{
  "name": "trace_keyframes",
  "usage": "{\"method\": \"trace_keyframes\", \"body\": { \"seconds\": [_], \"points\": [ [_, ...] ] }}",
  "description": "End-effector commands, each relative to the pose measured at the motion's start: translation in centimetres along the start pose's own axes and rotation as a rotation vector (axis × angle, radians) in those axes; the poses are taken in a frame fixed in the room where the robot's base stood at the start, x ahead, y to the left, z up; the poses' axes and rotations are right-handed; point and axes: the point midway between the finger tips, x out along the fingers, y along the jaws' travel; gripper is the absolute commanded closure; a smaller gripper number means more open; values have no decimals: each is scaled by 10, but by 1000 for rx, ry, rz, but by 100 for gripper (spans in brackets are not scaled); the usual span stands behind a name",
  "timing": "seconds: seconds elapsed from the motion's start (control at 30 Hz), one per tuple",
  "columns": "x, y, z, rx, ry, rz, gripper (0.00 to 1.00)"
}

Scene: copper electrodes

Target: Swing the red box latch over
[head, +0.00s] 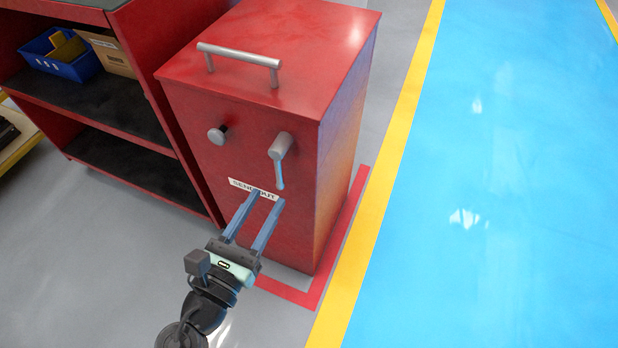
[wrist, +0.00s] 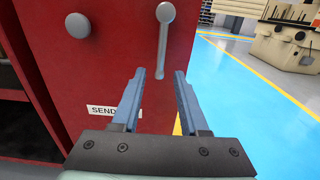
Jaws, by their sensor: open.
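The red box (head: 240,150) stands on the floor with a grey bar handle (head: 238,60) on its top. On its front are a round grey knob (head: 217,134) at left and the grey latch (head: 280,157) at right. The latch lever hangs down from its pivot. In the wrist view the latch (wrist: 163,40) is above and between my fingertips, with the knob (wrist: 78,25) to the upper left. My gripper (head: 268,197) is open and empty, just below the latch and in front of the white label. I cannot tell whether a fingertip touches the box.
A red shelf unit (head: 120,110) stands close on the left with a blue bin (head: 62,62) and a cardboard box (head: 108,52). A white label (head: 240,184) is on the red box's front. Blue floor (head: 500,170) lies open at right beyond a yellow line (head: 385,175).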

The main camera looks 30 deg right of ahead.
Motion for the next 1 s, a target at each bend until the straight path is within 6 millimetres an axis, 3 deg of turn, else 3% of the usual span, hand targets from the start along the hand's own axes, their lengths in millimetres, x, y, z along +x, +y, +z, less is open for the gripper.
{"method": "trace_keyframes", "body": {
  "seconds": [0.3, 1.0],
  "points": [
    [40, 0, -2, 5, -2, -3, 56],
    [46, 0, 0, 3, 1, 0, 58]
  ]
}}
